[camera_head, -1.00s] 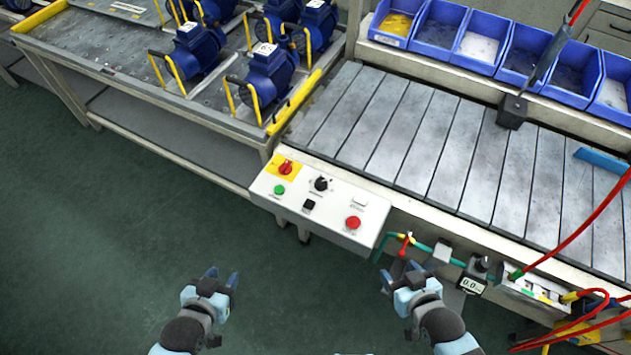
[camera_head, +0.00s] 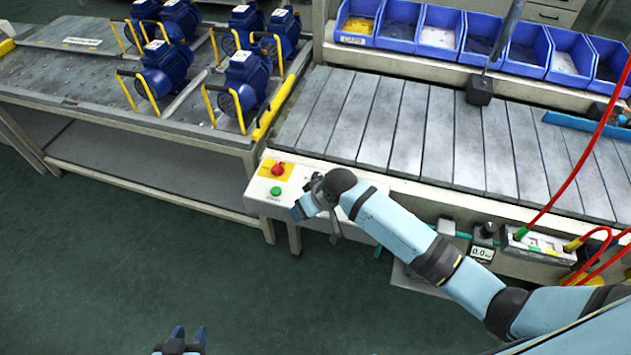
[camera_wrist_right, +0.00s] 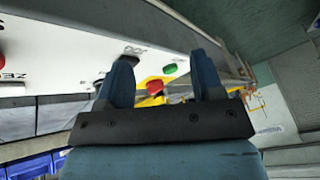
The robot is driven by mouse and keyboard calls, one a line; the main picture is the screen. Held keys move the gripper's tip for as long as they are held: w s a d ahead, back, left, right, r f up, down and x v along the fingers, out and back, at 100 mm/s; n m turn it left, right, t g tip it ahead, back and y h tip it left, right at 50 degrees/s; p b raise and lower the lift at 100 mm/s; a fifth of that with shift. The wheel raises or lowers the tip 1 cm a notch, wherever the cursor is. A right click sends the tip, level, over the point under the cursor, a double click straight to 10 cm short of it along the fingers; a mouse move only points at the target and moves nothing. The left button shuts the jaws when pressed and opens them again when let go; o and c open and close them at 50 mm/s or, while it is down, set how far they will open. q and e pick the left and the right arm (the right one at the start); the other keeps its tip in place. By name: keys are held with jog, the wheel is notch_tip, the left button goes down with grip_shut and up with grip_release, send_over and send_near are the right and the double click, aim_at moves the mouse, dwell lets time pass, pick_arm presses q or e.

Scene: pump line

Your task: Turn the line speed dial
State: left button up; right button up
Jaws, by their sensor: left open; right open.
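The white control panel (camera_head: 262,197) stands at the front left of the slatted bench, with a red switch on yellow (camera_head: 277,169) and a green button (camera_head: 275,191). My right gripper (camera_head: 316,219) is open over the panel. Its arm hides the panel's middle and the dial in the head view. In the right wrist view my right gripper (camera_wrist_right: 164,80) has its fingers apart with nothing held. A dark knob (camera_wrist_right: 98,84), likely the dial, shows just left of the left finger, partly hidden. I cannot tell about contact. My left gripper (camera_head: 182,338) is open, low over the floor.
The slatted bench (camera_head: 400,130) lies behind the panel, with blue bins (camera_head: 470,35) along its back. A table with blue pumps (camera_head: 245,80) stands at the left. A gauge (camera_head: 483,240) and red hoses (camera_head: 575,165) are at the right. The floor in front is clear.

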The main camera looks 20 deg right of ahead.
jog(key=w+d+r+g+h+b, duration=0.25)
jog(key=w+r, duration=0.25)
jog(key=w, duration=0.3)
jog(key=g+h+b, duration=0.1)
jog(key=g+b, duration=0.1)
send_near(317, 176)
jog(key=shift+m, duration=0.3)
jog(key=f, duration=0.9)
jog(key=shift+s+a+f, duration=0.1)
jog(key=shift+a+f, duration=0.05)
jog(key=shift+a, duration=0.05)
jog(key=c, duration=0.9)
